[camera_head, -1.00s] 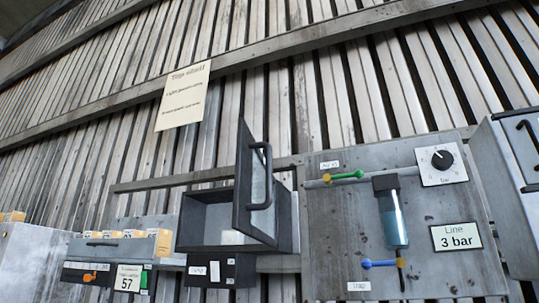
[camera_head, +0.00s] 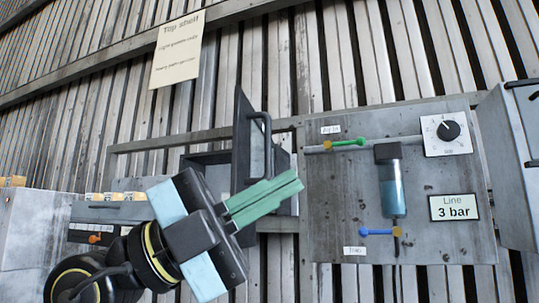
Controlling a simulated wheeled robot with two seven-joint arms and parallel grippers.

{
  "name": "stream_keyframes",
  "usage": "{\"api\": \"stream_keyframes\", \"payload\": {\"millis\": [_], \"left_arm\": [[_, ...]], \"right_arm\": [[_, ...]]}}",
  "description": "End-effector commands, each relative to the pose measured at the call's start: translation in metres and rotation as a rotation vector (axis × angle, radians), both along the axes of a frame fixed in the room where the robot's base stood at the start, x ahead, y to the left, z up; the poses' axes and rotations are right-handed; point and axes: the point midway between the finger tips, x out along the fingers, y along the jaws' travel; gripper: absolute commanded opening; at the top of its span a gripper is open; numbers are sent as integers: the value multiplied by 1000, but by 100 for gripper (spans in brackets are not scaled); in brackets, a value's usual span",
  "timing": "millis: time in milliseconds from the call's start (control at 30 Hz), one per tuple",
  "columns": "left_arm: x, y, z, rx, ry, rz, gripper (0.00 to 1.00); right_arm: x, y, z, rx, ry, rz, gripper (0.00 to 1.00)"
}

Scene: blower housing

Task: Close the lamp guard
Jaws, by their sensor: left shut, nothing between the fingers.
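What I take for the lamp guard is a dark-framed door with a pale pane (camera_head: 257,155) on a dark box (camera_head: 205,161) in the head view. It stands swung open, out from the box, with a dark bar handle (camera_head: 267,150) on its face. My left gripper (camera_head: 298,181) has green fingers, shut and empty. In the picture the fingers cross in front of the lower part of the door and box. I cannot tell whether they touch the door. My left arm hides the lower box. My right gripper is not in view.
Right of the door is a grey panel (camera_head: 350,195) with green and blue levers, a blue-filled cylinder (camera_head: 393,190) and a dial (camera_head: 448,131). A grey cabinet (camera_head: 512,160) stands at far right. A grey unit (camera_head: 110,212) with small yellow-topped blocks is at left. A sign (camera_head: 178,50) hangs above.

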Motion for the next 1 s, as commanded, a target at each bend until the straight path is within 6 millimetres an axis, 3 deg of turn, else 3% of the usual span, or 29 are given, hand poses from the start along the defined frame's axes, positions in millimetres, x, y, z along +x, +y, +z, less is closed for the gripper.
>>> {"api": "stream_keyframes", "payload": {"millis": [100, 200, 500, 733, 1000], "left_arm": [[1, -17, 17, 209, -10, 130, 0], [10, -18, 34, 352, 35, 301, 0], [18, 23, 85, 441, 255, 751, 0], [25, 28, 94, 427, 310, 824, 0], [65, -4, 95, 430, 311, 820, 0]], "right_arm": [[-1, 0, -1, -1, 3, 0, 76], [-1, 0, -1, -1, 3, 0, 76], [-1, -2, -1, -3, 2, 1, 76], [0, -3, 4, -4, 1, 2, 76], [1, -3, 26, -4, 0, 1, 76]]}}
